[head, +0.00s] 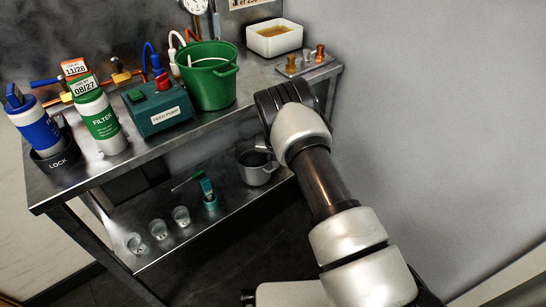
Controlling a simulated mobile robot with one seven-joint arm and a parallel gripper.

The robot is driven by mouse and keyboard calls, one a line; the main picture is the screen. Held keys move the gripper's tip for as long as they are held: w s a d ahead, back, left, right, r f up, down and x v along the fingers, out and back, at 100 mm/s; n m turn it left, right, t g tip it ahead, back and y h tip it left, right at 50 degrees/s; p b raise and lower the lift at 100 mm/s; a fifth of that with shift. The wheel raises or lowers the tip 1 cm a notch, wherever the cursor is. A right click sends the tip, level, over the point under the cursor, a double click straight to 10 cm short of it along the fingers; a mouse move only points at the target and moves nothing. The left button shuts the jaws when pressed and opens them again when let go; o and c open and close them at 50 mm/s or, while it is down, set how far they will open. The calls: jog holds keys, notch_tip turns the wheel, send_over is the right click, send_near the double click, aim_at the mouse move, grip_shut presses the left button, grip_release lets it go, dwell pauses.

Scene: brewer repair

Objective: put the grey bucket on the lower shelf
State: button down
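The grey bucket (258,174) is at the right end of the lower shelf (222,207), upright, with its open top showing. It appears to rest on the shelf, but I cannot be sure of contact. My arm reaches over the bench's right end, and its dark wrist part is above and right of the bucket. A small grey piece at the bucket's rim could be part of my gripper or of the bucket. My fingertips cannot be made out, so I cannot tell whether they hold the bucket.
On the lower shelf left of the bucket are a teal holder (209,194) and several clear cups (181,216). The upper bench (210,131) carries a green bucket (209,84), a feed pump (157,108), filter canisters (100,122) and a white tray (274,42). A wall is on the right.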

jog(key=shift+f, duration=0.3)
jog(key=c, duration=1.9)
grip_release()
jog(key=p+v, duration=0.4)
jog(key=v, duration=1.3)
jog(key=shift+s+d+r+p, duration=0.1)
jog(key=shift+s+r+p, duration=0.05)
jog(key=shift+p, duration=0.25)
jog(key=shift+s, duration=0.1)
